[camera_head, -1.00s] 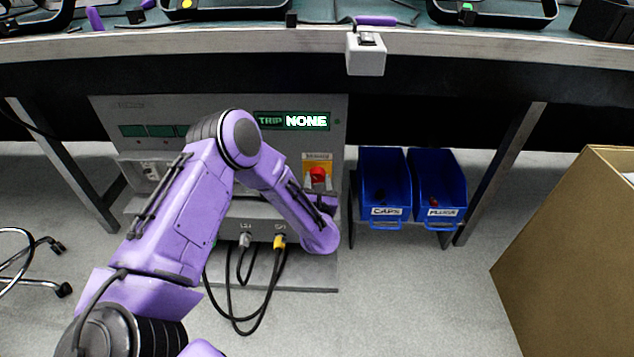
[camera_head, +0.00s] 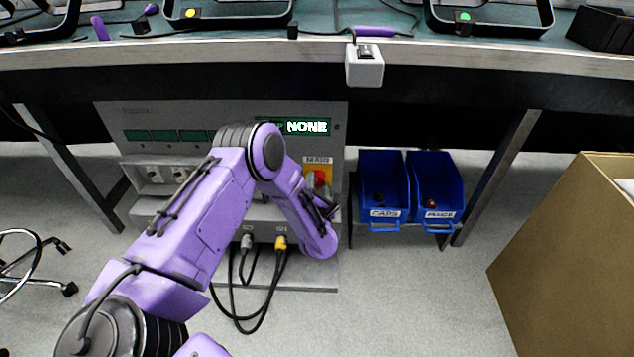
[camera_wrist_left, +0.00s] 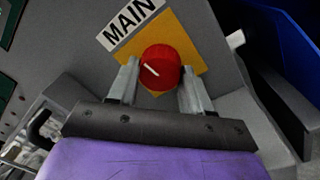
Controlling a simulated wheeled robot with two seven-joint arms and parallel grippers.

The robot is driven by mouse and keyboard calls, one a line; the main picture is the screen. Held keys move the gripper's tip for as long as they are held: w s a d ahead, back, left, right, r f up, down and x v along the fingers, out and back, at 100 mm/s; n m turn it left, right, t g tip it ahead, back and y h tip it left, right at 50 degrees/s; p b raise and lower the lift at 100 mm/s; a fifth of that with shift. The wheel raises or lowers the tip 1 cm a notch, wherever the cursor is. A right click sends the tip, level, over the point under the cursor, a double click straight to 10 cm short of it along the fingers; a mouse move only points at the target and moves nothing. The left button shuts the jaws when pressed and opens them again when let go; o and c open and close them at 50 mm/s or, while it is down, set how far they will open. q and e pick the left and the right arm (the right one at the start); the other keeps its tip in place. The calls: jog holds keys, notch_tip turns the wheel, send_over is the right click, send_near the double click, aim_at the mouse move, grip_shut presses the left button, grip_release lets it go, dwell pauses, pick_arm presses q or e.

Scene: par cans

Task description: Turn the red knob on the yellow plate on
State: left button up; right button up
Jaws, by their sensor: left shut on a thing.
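The red knob (camera_head: 319,178) sits on the yellow plate (camera_head: 328,170) at the right side of the grey panel, under a MAIN label. In the left wrist view the knob (camera_wrist_left: 160,68) is round with a white pointer line that slants, and the yellow plate (camera_wrist_left: 186,30) shows behind it. My left gripper (camera_wrist_left: 161,80) has one finger on each side of the knob and is shut on it. In the head view my left gripper (camera_head: 321,192) partly covers the knob. My right gripper is not in view.
The panel's display (camera_head: 307,127) reads NONE. Grey and yellow plugs (camera_head: 280,243) with hanging black cables are below. Blue bins (camera_head: 384,190) stand just right of the panel. The bench edge (camera_head: 230,58) runs above, and a cardboard box (camera_head: 570,260) stands at the right.

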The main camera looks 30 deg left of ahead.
pick_arm(q)
jog(key=m+p, duration=0.2)
jog(key=m, duration=0.3)
jog(key=shift+s+m+t, duration=0.1)
jog(key=shift+m+t, duration=0.2)
jog(key=shift+m, duration=0.1)
jog(key=m+p, duration=0.1)
jog(key=m, duration=0.4)
jog(key=shift+h+p, duration=0.3)
jog(key=shift+p, duration=0.05)
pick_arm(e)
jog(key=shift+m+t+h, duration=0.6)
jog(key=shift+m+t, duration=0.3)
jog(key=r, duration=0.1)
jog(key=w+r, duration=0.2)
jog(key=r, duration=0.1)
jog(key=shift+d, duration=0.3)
pick_arm(q)
jog(key=shift+a+m, duration=0.1)
jog(key=shift+m, duration=0.2)
jog(key=o, duration=1)
jog(key=shift+t, duration=0.3)
jog(key=shift+o, duration=0.2)
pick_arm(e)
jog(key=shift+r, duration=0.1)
